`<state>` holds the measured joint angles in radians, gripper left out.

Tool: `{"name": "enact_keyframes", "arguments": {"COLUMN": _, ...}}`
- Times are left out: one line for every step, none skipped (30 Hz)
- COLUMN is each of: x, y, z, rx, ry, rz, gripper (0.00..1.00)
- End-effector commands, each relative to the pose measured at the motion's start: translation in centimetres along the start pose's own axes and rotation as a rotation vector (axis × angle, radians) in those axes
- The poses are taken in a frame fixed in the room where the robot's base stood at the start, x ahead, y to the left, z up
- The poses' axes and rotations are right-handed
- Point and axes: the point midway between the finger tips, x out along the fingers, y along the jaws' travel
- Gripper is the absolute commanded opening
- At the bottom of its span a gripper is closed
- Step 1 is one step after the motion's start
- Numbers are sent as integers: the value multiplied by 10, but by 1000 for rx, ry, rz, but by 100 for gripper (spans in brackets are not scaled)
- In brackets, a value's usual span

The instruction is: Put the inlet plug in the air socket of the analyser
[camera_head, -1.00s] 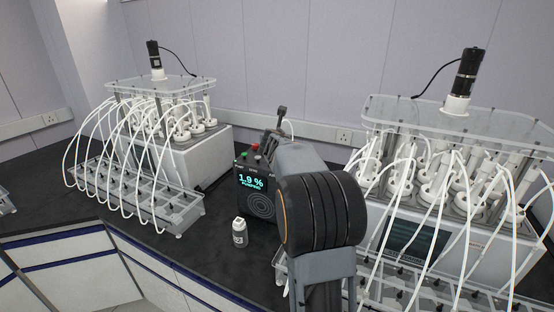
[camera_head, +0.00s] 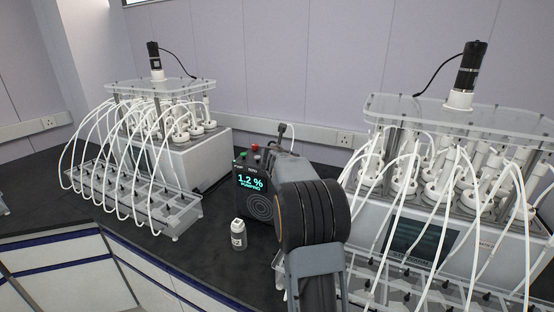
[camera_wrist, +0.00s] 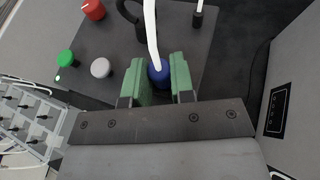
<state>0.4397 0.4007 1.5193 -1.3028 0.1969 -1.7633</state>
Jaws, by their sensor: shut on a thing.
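My gripper (camera_wrist: 159,82) has two green fingers, shut on the blue inlet plug (camera_wrist: 159,72) with a white hose (camera_wrist: 151,30) running up from it. The dark analyser (camera_wrist: 115,42) lies beneath it in the wrist view. I cannot tell whether the plug touches the analyser's top, and I see no clear air socket. In the head view the analyser (camera_head: 247,208) stands on the bench, its screen showing 1.2 %. There my arm hides the gripper and plug.
On the analyser are red (camera_wrist: 93,10), green (camera_wrist: 66,58) and grey (camera_wrist: 101,67) knobs, and a black fitting with a white hose (camera_wrist: 198,18). A small bottle (camera_head: 237,236) stands before it. Hose-covered reactor units stand left (camera_head: 187,160) and right (camera_head: 452,240).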

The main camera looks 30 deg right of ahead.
Motion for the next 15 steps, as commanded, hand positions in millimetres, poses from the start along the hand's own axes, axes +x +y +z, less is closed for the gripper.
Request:
{"name": "enact_keyframes", "arguments": {"x": 0, "y": 0, "z": 2, "rx": 0, "ry": -2, "rz": -1, "gripper": 0}}
{"name": "enact_keyframes", "arguments": {"x": 0, "y": 0, "z": 2, "rx": 0, "ry": -2, "rz": -1, "gripper": 26}}
{"name": "enact_keyframes", "arguments": {"x": -1, "y": 0, "z": 2, "rx": 0, "ry": -2, "rz": -1, "gripper": 30}}
{"name": "enact_keyframes", "arguments": {"x": -1, "y": 0, "z": 2, "rx": 0, "ry": -2, "rz": -1, "gripper": 32}}
{"name": "enact_keyframes", "arguments": {"x": -1, "y": 0, "z": 2, "rx": 0, "ry": -2, "rz": -1, "gripper": 35}}
{"name": "enact_keyframes", "arguments": {"x": -1, "y": 0, "z": 2, "rx": 0, "ry": -2, "rz": -1, "gripper": 39}}
{"name": "enact_keyframes", "arguments": {"x": -1, "y": 0, "z": 2, "rx": 0, "ry": -2, "rz": -1, "gripper": 42}}
{"name": "enact_keyframes", "arguments": {"x": -1, "y": 0, "z": 2, "rx": 0, "ry": -2, "rz": 0, "gripper": 45}}
{"name": "enact_keyframes", "arguments": {"x": -1, "y": 0, "z": 2, "rx": 0, "ry": -2, "rz": 0, "gripper": 48}}
{"name": "enact_keyframes", "arguments": {"x": -1, "y": 0, "z": 2, "rx": 0, "ry": -2, "rz": 0, "gripper": 48}}
{"name": "enact_keyframes", "arguments": {"x": -1, "y": 0, "z": 2, "rx": 0, "ry": -2, "rz": 0, "gripper": 48}}
{"name": "enact_keyframes", "arguments": {"x": -1, "y": 0, "z": 2, "rx": 0, "ry": -2, "rz": 0, "gripper": 48}}
{"name": "enact_keyframes", "arguments": {"x": -1, "y": 0, "z": 2, "rx": 0, "ry": -2, "rz": 0, "gripper": 48}}
{"name": "enact_keyframes", "arguments": {"x": -1, "y": 0, "z": 2, "rx": 0, "ry": -2, "rz": 0, "gripper": 48}}
{"name": "enact_keyframes", "arguments": {"x": -1, "y": 0, "z": 2, "rx": 0, "ry": -2, "rz": 0, "gripper": 48}}
